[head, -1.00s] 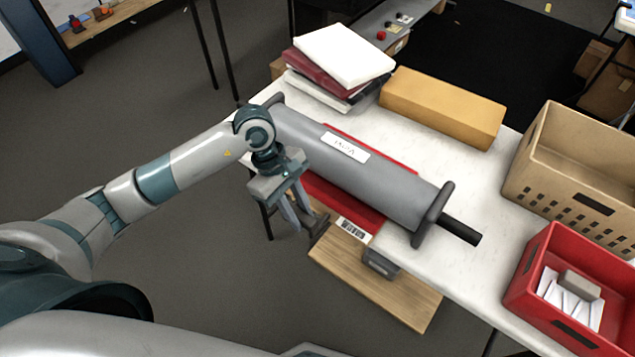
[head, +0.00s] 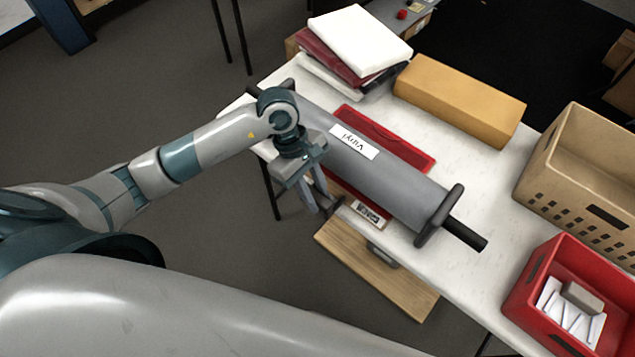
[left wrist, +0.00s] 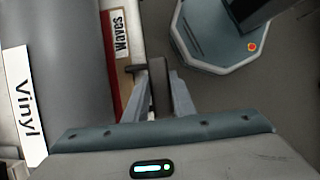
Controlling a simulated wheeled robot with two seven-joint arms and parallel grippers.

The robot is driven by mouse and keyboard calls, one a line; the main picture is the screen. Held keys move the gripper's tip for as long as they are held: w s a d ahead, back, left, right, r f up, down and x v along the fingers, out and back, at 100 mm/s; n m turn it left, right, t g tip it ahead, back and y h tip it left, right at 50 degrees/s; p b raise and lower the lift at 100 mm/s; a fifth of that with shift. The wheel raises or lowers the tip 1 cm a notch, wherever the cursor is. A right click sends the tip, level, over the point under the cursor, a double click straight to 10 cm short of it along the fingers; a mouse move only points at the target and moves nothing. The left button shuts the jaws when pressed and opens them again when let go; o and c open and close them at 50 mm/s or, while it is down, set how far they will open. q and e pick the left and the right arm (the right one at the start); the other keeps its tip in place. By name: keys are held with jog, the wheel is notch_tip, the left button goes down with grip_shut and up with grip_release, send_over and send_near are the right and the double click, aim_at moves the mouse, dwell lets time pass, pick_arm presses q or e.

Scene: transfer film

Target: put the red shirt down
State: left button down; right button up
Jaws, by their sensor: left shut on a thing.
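A flat red piece (head: 392,143) lies under a big grey roll labelled "Vinyl" (head: 400,190) and sticks out on both sides; most of it is hidden, and I cannot tell whether it is the shirt. In the left wrist view its red edge (left wrist: 113,75) runs beside a strip labelled "Waves" (left wrist: 121,35). My left gripper (head: 318,203) is at the near table edge, shut on a dark bar (left wrist: 158,85) that joins the strip's side. A dark red folded cloth (head: 322,50) lies in a stack under a white one (head: 360,45). My right gripper is out of view.
A yellow-brown box (head: 460,100) stands behind the roll. A beige crate (head: 580,190) and a red crate (head: 540,290) with papers are at the right. A wooden board (head: 380,270) juts out below the near edge. White tabletop (head: 470,190) is bare right of the roll.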

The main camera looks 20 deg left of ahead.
pick_arm(q)
jog(key=shift+s+a, duration=0.2)
jog(key=shift+r, duration=0.1)
jog(key=c, duration=1.5)
grip_release()
jog(key=shift+c, duration=0.2)
jog(key=shift+o, duration=0.3)
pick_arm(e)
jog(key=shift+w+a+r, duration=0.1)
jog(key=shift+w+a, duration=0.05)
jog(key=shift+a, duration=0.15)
